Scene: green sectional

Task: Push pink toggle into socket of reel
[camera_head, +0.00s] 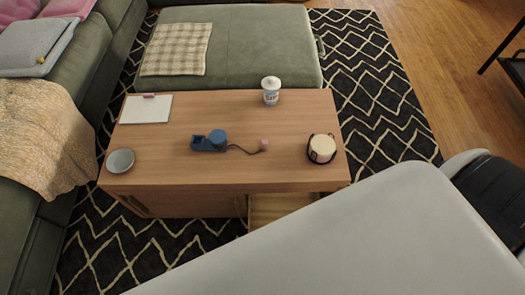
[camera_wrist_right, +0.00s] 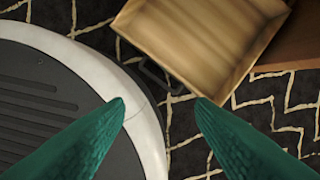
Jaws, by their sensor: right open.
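The blue reel (camera_head: 214,140) lies on the wooden table, left of its middle. A dark wavy cord runs from it to the right and ends at the small pink toggle (camera_head: 264,144), which lies on the tabletop apart from the reel. The reel's socket is too small to make out. In the right wrist view my right gripper (camera_wrist_right: 160,102) shows two green fingers spread wide with nothing between them. It points down over the floor and my base, beside an open wooden drawer (camera_wrist_right: 200,40). My left gripper is not in view.
The wooden table (camera_head: 230,171) also carries a white cup (camera_head: 271,91), a candle jar (camera_head: 322,149), a grey bowl (camera_head: 120,161) and a white clipboard (camera_head: 146,109). The green sectional (camera_head: 262,45) borders the left and far sides. My pale arm covers the lower right.

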